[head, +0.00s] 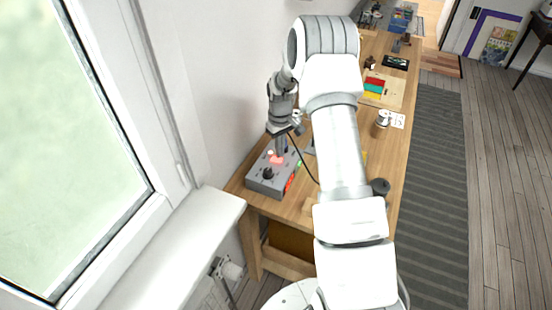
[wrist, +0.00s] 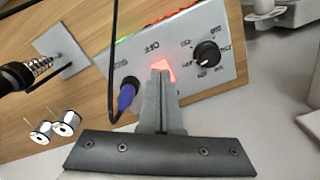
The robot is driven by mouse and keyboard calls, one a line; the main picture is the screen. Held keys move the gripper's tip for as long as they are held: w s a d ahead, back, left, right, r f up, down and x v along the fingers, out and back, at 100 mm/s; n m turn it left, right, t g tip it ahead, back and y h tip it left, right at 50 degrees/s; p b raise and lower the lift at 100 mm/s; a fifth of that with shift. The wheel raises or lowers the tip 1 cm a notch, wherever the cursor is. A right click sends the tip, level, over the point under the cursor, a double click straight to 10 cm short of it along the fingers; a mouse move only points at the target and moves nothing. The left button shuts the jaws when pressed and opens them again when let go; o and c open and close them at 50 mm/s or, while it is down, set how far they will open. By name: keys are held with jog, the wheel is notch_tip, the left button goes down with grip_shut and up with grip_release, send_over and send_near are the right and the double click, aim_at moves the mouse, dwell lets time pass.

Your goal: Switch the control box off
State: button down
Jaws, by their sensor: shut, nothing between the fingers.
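The control box (head: 267,180) is a grey box on the near left end of the wooden workbench. In the wrist view its grey top panel (wrist: 222,80) carries a black knob (wrist: 206,53), a blue plug (wrist: 127,93) with a cable, and a red-lit switch (wrist: 163,69) near lettering that seems to read OFF. My gripper (wrist: 161,76) is shut and empty, pointing down at the panel. Its fingertips are at the red-lit switch and partly cover it; I cannot tell whether they touch. In the head view my gripper (head: 281,150) is above the box.
A soldering iron holder (wrist: 62,51) and small wire spools (wrist: 66,123) stand close to the box. The white wall and window sill (head: 190,240) lie close on the left. Further along the workbench are a coloured item (head: 374,86) and a cup (head: 382,118).

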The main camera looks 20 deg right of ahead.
jog(key=shift+f+b, duration=0.85)
jog(key=shift+f, duration=0.15)
dwell(0.6)
jog(key=shift+r, duration=0.15)
jog(key=shift+r+p, duration=1.7)
jog(key=shift+r, duration=1.65)
jog(key=shift+r, duration=0.1)
notch_tip(320, 180, up, 13)
jog(key=t, duration=0.1)
send_over(280, 160)
jog(key=s+a, duration=0.3)
jog(key=s, duration=0.1)
jog(key=s+a+r+m+t, duration=0.15)
jog(key=s+a+r, duration=0.25)
jog(key=s+r, duration=0.5)
jog(key=s+a+r+t, duration=0.1)
jog(key=s+a+r, duration=0.1)
jog(key=s, duration=0.7)
jog(key=s+a+r+m+t, duration=0.1)
jog(key=s+a+r+t, duration=0.1)
jog(key=s, duration=0.8)
jog(key=shift+a+r+b, duration=0.25)
jog(key=shift+r+b, duration=0.1)
jog(key=shift+r, duration=0.4)
